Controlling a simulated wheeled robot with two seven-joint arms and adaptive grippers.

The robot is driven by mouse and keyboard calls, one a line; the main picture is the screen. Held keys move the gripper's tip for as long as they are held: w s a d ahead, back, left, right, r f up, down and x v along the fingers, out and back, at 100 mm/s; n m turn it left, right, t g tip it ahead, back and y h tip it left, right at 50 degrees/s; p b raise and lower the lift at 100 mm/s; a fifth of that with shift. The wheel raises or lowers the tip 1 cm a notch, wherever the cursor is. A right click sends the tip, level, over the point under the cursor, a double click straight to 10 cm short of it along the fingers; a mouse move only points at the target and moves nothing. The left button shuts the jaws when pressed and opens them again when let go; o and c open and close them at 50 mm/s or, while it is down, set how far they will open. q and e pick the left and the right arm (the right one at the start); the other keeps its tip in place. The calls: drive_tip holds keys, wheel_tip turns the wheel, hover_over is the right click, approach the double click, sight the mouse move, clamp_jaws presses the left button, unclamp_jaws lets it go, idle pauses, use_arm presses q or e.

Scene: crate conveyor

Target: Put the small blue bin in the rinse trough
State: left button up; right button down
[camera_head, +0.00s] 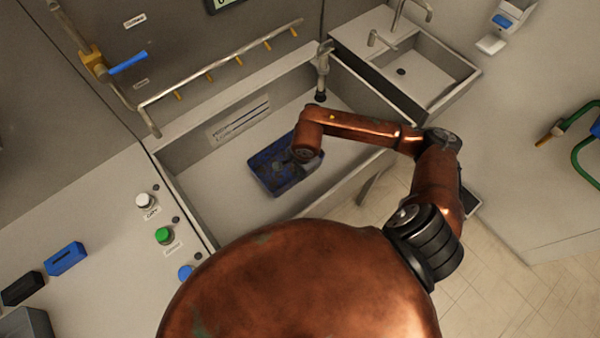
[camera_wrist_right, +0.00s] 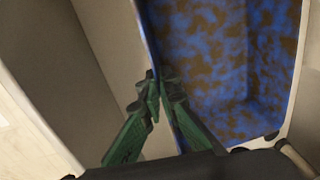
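The small blue bin (camera_head: 269,171), blotched with brown, is inside the outline of the rinse trough (camera_head: 225,196), near its middle. Whether it rests on the trough floor or hangs just above it I cannot tell. My right gripper (camera_head: 306,162) is at the bin's right side, partly hidden by my wrist. In the right wrist view, the green fingers of this gripper (camera_wrist_right: 160,86) are closed on the rim of the bin's near wall, and the bin's blotched inside (camera_wrist_right: 205,60) fills the upper right. My left gripper is not in view.
A faucet (camera_head: 322,70) stands at the trough's back right corner, and a pipe with several yellow nozzles (camera_head: 220,68) runs along the back. A smaller sink (camera_head: 430,78) is at right. Buttons (camera_head: 163,235) and a blue block (camera_head: 66,258) are on the left counter.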

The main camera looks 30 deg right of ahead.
drive_tip(key=w+d+f, duration=0.1)
drive_tip(key=f, duration=0.1)
drive_tip(key=w+d+f, duration=0.1)
drive_tip(key=f, duration=0.1)
drive_tip(key=w+d+f, duration=0.1)
drive_tip(key=w, duration=0.1)
drive_tip(key=shift+f, duration=0.4)
wheel_tip(320, 180, down, 3)
drive_tip(key=shift+d+f, duration=0.1)
drive_tip(key=shift+f, duration=0.1)
drive_tip(key=c, duration=2.6)
unclamp_jaws()
drive_tip(key=shift+f, duration=0.1)
drive_tip(key=shift+c, duration=0.2)
drive_tip(key=o, duration=0.5)
drive_tip(key=r, duration=0.4)
drive_tip(key=s+r, duration=0.1)
drive_tip(key=r, duration=0.7)
drive_tip(key=shift+s+r, duration=0.15)
